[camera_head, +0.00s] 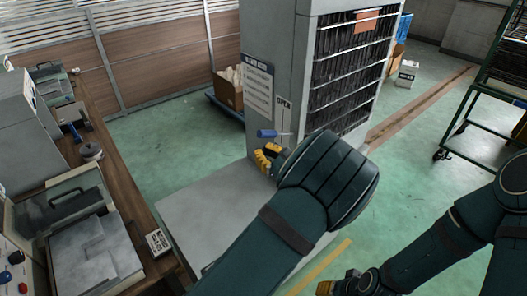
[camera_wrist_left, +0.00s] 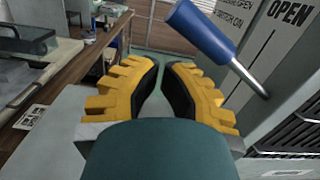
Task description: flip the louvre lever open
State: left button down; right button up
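The louvre lever (camera_head: 267,133) has a blue handle on a thin metal rod. It sticks out from the grey cabinet's side panel near the "OPEN" label (camera_head: 284,108). In the left wrist view the blue handle (camera_wrist_left: 203,35) is tilted, above and right of the fingers. My left gripper (camera_head: 266,158) has yellow fingers with black pads and is just below the lever, not around it. In the left wrist view my left gripper (camera_wrist_left: 163,75) shows an empty gap between its fingers. My right gripper (camera_head: 326,288) shows only partly at the bottom edge; its fingers are unclear.
The tall grey cabinet (camera_head: 272,40) has dark louvres on its right face. A grey plinth (camera_head: 205,200) lies at its foot. A wooden bench (camera_head: 118,205) with equipment runs along the left. A green rack (camera_head: 470,150) stands at right.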

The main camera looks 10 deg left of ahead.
pick_arm(q)
jog(key=f+v, duration=0.2)
jog(key=v, duration=0.8)
jog(key=shift+s+b, duration=0.45)
jog(key=shift+s, duration=0.05)
jog(key=shift+a, duration=0.2)
